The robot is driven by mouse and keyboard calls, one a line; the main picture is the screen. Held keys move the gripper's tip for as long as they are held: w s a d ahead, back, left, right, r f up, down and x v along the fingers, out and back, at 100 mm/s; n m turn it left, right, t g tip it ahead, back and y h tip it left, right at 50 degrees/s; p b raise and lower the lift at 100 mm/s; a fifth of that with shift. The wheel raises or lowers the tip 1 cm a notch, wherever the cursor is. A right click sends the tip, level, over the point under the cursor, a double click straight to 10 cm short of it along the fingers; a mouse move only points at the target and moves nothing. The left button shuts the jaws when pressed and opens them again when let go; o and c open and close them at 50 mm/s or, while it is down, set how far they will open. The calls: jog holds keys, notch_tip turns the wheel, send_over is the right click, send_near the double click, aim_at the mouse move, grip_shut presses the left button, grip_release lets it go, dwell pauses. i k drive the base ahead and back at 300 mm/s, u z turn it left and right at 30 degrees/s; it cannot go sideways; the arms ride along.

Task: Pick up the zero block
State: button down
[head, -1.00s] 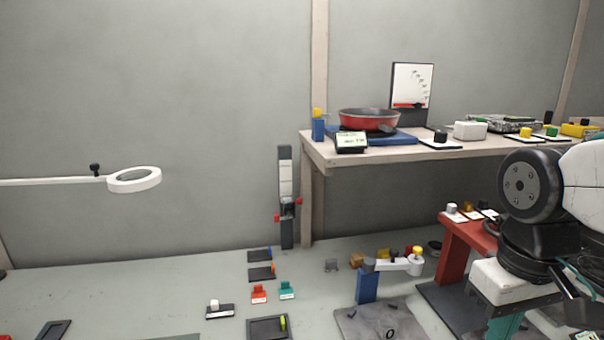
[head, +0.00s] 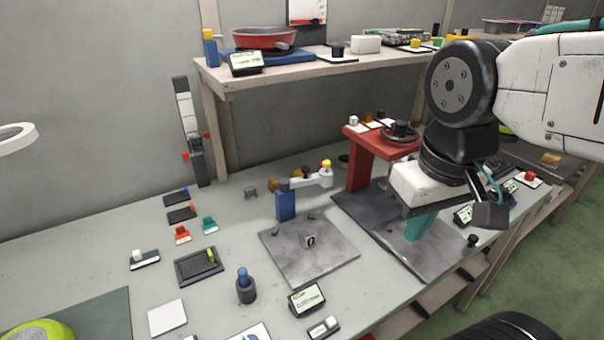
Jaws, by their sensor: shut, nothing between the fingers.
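The zero block (head: 310,240) is a small grey block with a black 0 on its face. It rests on a grey metal plate (head: 325,268) on the workbench, near the middle of the head view. My gripper (head: 416,234) hangs to the right of the block under a white wrist housing, clearly apart from it. Its teal fingers are shut with nothing between them. The block is unobstructed in this view.
A blue post with a white swing arm (head: 310,181) stands behind the block. A red stand (head: 378,160) is at the back right. A dark cylinder with a blue top (head: 246,290) and a small display (head: 306,299) stand in front. A shelf (head: 300,72) overhangs the back.

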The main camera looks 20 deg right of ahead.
aim_at(307, 236)
jog(key=z, duration=0.05)
jog(key=k, duration=0.5)
jog(key=z, duration=2.85)
jog(key=k, duration=1.35)
jog(key=u, duration=2.1)
